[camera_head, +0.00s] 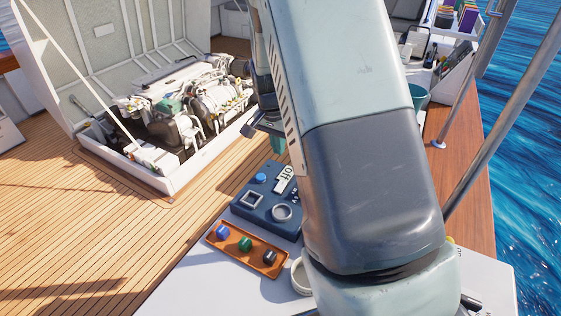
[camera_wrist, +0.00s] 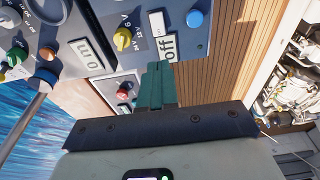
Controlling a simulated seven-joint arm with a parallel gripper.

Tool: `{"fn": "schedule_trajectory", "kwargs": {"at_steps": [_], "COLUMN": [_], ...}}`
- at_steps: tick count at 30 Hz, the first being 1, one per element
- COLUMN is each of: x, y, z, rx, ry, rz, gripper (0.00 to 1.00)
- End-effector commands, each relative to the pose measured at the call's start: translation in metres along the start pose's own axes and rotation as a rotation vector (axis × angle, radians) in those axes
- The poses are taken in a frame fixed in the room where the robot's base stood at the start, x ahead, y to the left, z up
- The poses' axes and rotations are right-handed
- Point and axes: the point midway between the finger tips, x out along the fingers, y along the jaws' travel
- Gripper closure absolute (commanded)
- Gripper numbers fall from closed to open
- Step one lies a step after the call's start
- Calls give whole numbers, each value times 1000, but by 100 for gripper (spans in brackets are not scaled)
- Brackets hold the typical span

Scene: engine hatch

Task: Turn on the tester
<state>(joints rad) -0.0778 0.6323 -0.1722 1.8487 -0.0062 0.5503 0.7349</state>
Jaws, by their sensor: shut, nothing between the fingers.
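The tester looks like the dark blue box (camera_head: 262,213) on the white surface in the head view, partly hidden behind my arm. It carries a blue round button (camera_head: 260,178), an "off" label (camera_head: 287,172), a square frame and a round ring. In the wrist view, the "off" label (camera_wrist: 170,42), a yellow knob (camera_wrist: 122,39), a blue button (camera_wrist: 194,18) and an "on" label (camera_wrist: 87,54) show. My gripper (camera_wrist: 157,68) is shut and empty, its teal fingertips close to the "off" label in the picture. The head view shows its fingertips (camera_head: 277,143) beyond the box; contact cannot be told.
An orange tray (camera_head: 229,254) with blue, green and black pieces lies in front of the box. A red button (camera_wrist: 122,93) shows left of my fingers. An open engine hatch (camera_head: 180,105) is at the back left. Wooden deck (camera_head: 90,235) lies open at left.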

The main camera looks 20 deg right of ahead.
Motion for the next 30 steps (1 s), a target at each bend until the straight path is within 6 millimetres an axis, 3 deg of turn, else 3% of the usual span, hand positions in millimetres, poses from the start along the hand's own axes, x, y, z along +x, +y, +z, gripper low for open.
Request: {"fn": "schedule_trajectory", "kwargs": {"at_steps": [12, 18, 24, 30], "x": [84, 116, 130, 132], "y": [1, 1, 0, 0], "z": [1, 1, 0, 0], "rx": [0, 0, 0, 0], "ry": [-3, -2, 0, 0], "rz": [3, 2, 0, -1], "gripper": [100, 100, 100, 100]}}
